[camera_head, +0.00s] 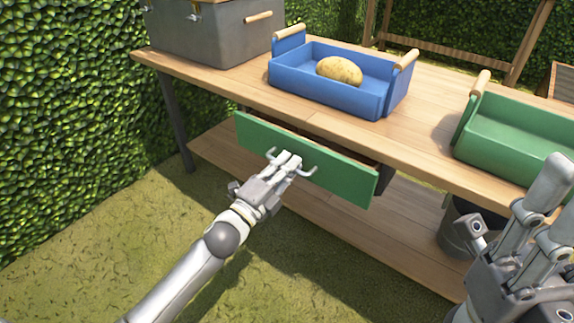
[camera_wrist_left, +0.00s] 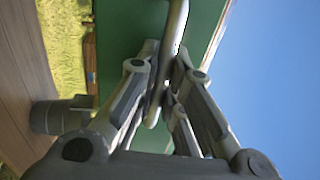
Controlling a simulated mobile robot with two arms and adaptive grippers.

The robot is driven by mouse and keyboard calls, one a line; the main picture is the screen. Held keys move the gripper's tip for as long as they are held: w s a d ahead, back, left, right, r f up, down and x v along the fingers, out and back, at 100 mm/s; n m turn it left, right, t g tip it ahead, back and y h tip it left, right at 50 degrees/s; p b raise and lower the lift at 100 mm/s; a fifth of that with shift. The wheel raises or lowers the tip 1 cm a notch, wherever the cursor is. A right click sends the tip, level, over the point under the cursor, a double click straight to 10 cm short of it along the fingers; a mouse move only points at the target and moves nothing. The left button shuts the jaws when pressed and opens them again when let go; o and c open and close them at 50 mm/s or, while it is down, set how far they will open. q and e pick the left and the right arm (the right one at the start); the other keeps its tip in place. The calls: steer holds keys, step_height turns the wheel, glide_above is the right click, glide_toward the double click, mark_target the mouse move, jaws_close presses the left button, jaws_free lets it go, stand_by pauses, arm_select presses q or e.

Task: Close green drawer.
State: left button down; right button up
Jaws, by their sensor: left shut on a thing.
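The green drawer (camera_head: 335,176) under the wooden table is pulled partway out, with its dark inside showing behind the front panel. Its metal handle is on the front panel. My left gripper (camera_head: 290,163) is at the middle of this front and shut on the handle. In the left wrist view, the fingers of my left gripper (camera_wrist_left: 160,90) close around the handle bar (camera_wrist_left: 176,28), with the green drawer front (camera_wrist_left: 120,30) just behind. The fingers hide part of the handle. My right gripper (camera_head: 515,205) is at the right edge with its fingers spread, apart from the drawer.
On the wooden table (camera_head: 230,85) stand a blue crate (camera_head: 325,93) holding a potato (camera_head: 339,70), a green crate (camera_head: 515,150) and a grey box (camera_head: 215,32). A dark bucket (camera_head: 455,230) is below at the right. A hedge (camera_head: 65,120) borders the left.

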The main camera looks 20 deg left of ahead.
arm_select(q)
steer(key=x, duration=0.3)
steer(key=shift+w+d+f, duration=0.1)
steer(key=shift+w+f, duration=0.25)
steer(key=shift+w, duration=0.15)
steer(key=shift+r, duration=0.1)
steer(key=c, duration=1.9)
jaws_free()
steer(key=o, duration=0.4)
steer(key=shift+w+d, duration=0.1)
